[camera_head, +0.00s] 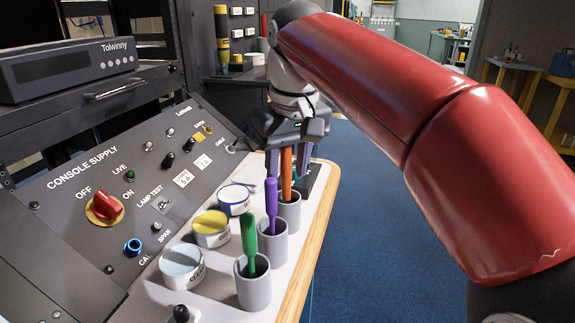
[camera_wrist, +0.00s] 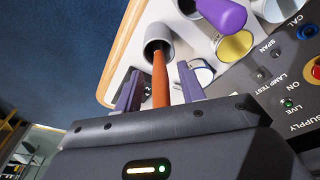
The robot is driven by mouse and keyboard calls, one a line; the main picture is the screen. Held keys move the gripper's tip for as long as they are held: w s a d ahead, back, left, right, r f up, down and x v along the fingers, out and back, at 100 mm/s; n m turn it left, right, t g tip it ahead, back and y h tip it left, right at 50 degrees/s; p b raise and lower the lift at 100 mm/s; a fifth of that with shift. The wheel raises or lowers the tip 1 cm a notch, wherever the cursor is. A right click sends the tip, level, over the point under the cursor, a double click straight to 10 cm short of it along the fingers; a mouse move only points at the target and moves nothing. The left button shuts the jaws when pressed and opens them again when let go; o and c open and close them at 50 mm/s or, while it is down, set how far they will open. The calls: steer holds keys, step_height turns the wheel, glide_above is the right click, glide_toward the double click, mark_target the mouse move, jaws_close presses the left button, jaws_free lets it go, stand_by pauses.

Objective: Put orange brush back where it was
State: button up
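The orange brush (camera_head: 286,176) stands nearly upright with its lower end in the far grey cup (camera_head: 290,213), the farthest of three cups in a row. In the wrist view the orange handle (camera_wrist: 161,80) runs into the mouth of the grey cup (camera_wrist: 157,33). My gripper (camera_head: 288,165) is above this cup, pointing down. Its two fingers stand on either side of the handle, with a visible gap on both sides, so it looks open around the brush. The wrist view also shows my gripper (camera_wrist: 159,88). The brush's lower end is hidden inside the cup.
A purple brush (camera_head: 271,203) and a green brush (camera_head: 249,240) stand in the nearer cups. Blue (camera_head: 233,203), yellow (camera_head: 211,231) and pale blue (camera_head: 182,267) tins sit left of the cups. The console panel (camera_head: 75,215) rises at left; the wooden shelf edge (camera_head: 312,235) is close at right.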

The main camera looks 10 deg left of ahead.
steer(key=r, duration=0.1)
steer(key=r+p, duration=0.1)
steer(key=r, duration=0.1)
steer(key=r+p, duration=0.1)
steer(key=r, duration=0.1)
steer(key=shift+s+a+r, duration=0.1)
steer(key=shift+s+r, duration=0.1)
steer(key=shift+s, duration=0.05)
steer(key=shift+s+r, duration=0.15)
steer(key=shift+r, duration=0.9)
steer(key=shift+d, duration=0.25)
steer(key=s+d+f+m+t, duration=0.1)
steer(key=s+d+f, duration=0.3)
steer(key=d+f, duration=0.4)
steer(key=s+d+f+m+t, duration=0.1)
steer(key=s+d+f+m, duration=0.3)
steer(key=d+f, duration=0.4)
steer(key=s+d+f+m+t+h, duration=0.1)
steer(key=s+d+f+m+t, duration=0.1)
steer(key=s+d+f, duration=0.4)
steer(key=d+f+m, duration=0.1)
steer(key=d+f, duration=0.1)
steer(key=d, duration=0.1)
steer(key=shift+d, duration=0.3)
